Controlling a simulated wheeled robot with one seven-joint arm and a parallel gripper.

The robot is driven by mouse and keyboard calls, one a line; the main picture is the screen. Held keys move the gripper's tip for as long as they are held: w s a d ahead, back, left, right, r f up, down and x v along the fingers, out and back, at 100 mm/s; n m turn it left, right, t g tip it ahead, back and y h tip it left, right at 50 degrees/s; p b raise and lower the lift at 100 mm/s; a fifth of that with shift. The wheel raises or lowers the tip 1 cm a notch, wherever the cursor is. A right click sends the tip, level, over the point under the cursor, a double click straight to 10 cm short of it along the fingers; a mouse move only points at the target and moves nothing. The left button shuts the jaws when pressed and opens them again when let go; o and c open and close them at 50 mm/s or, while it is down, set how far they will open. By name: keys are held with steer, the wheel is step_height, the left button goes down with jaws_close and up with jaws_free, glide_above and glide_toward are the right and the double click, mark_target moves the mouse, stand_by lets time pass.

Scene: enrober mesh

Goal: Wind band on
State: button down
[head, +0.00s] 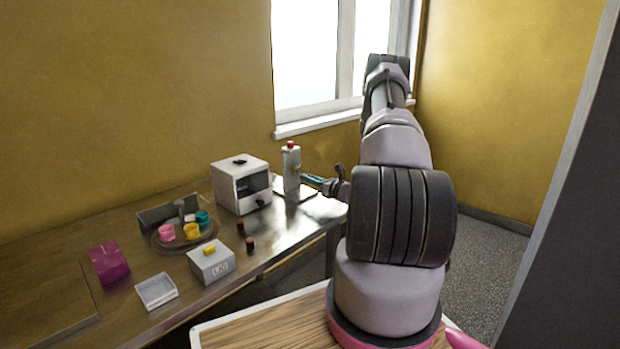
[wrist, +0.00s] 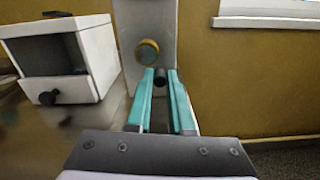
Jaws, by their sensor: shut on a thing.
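A white upright unit (head: 291,170) with a red top stands at the right end of the table. In the wrist view its front face (wrist: 133,20) carries a round brass-coloured piece (wrist: 147,52). My gripper (wrist: 161,78) has teal fingers and is shut on a small dark knob (wrist: 160,75), just below and right of the brass piece. In the head view my gripper (head: 312,180) reaches the unit from the right, and the knob is too small to make out there. How the knob joins the unit is hidden. I cannot make out a band.
A white box with an open front (head: 240,184) and dark knob stands left of the unit. A round tray (head: 183,243) holds pink, yellow and teal pieces. Two dark red cylinders, a grey-white box (head: 211,262), a clear tray (head: 156,291) and a magenta box (head: 109,263) stand nearer.

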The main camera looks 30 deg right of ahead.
mark_target(297, 178)
steer(key=m, duration=0.2)
steer(key=a+m, duration=0.1)
steer(key=m, duration=0.3)
steer(key=shift+s+a+f+m, duration=0.15)
steer(key=shift+s+f+m, duration=0.15)
steer(key=shift+s+f, duration=0.05)
steer(key=m, duration=0.3)
steer(key=shift+s+a, duration=0.1)
steer(key=shift+a, duration=0.25)
steer(key=shift+s+a+r+m, duration=0.1)
steer(key=shift+a+m, duration=0.1)
steer(key=shift+m, duration=0.7)
steer(key=shift+s+a+r+m, duration=0.1)
steer(key=shift+a+m, duration=0.05)
steer(key=shift+m, duration=0.75)
steer(key=c, duration=0.8)
jaws_free()
steer(key=v, duration=1)
steer(key=shift+s, duration=0.35)
steer(key=shift+d, duration=0.1)
